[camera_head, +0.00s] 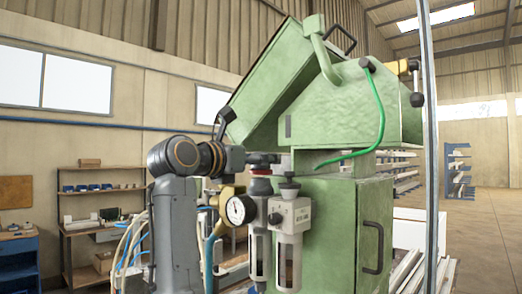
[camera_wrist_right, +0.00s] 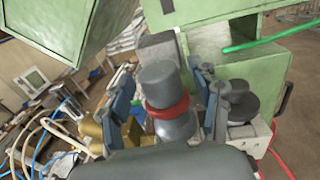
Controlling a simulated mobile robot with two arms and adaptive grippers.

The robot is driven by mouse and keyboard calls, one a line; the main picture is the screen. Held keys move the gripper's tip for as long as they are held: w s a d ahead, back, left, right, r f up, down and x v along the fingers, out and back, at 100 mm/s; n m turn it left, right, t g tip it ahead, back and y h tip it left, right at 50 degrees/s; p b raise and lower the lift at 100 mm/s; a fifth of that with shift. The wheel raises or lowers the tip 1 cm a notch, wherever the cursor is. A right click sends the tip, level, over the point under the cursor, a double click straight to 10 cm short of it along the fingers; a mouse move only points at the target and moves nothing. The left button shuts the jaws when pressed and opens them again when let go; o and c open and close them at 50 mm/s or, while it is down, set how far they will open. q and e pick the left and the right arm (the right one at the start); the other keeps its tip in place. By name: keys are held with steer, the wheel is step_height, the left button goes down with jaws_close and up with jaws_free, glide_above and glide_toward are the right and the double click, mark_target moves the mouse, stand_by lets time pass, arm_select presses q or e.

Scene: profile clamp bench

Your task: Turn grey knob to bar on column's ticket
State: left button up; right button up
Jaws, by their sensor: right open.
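A grey knob (camera_wrist_right: 158,82) with a red ring under it stands upright in the right wrist view. In the head view its red ring (camera_head: 261,171) shows on top of a clear-bowled unit, and the knob's top is mostly hidden by my gripper. My right gripper (camera_wrist_right: 166,88) is open, with one finger on each side of the knob. A gap shows on both sides. It also shows in the head view (camera_head: 262,158), coming over the knob from the left. I cannot make out a ticket or its bar. My left gripper is not in view.
A darker knob (camera_head: 289,190) on a second unit stands close to the right. A round gauge (camera_head: 240,210) sits just below the gripper. The green machine (camera_head: 330,215) rises behind, with its tilted head above. A green hose (camera_head: 380,110) hangs at right.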

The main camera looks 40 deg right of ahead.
steer(key=shift+d, duration=0.45)
steer(key=shift+w, duration=0.1)
steer(key=c, duration=1.2)
steer(key=n+t+b, duration=0.1)
steer(key=b, duration=0.1)
steer(key=n+t+y+b, duration=0.1)
steer(key=t, duration=0.1)
steer(key=shift+f+b, duration=0.3)
steer(key=shift+b, duration=0.05)
steer(key=shift+r+n+t+b, duration=0.2)
steer(key=shift+n+t+b, duration=0.15)
steer(key=shift+n+t, duration=0.25)
steer(key=shift+r+y, duration=0.1)
steer(key=shift+y, duration=0.2)
steer(key=o, duration=1.2)
steer(key=shift+a, duration=0.1)
